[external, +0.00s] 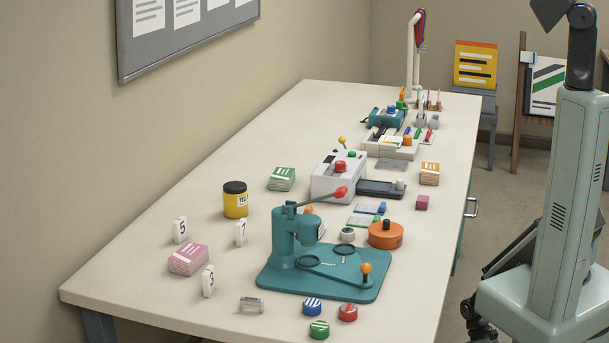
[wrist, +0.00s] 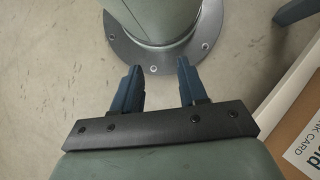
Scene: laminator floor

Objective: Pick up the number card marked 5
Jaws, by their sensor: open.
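The number card marked 5 (external: 180,230) stands upright on the table at the left, a small white block with a black 5. The card marked 7 (external: 240,232) stands to its right, and the card marked 3 (external: 208,281) stands nearer the front. My gripper (wrist: 160,88) shows in the wrist view, open and empty, its two dark blue fingers apart over the floor. No number card is in the wrist view. In the external view my arm is at the right, off the table, and my gripper cannot be seen there.
A pink card stack (external: 188,259) sits just in front of card 5. A yellow jar (external: 235,200) stands behind card 7. A teal press (external: 318,265) with a red-tipped lever fills the table's middle front. The front left corner is clear.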

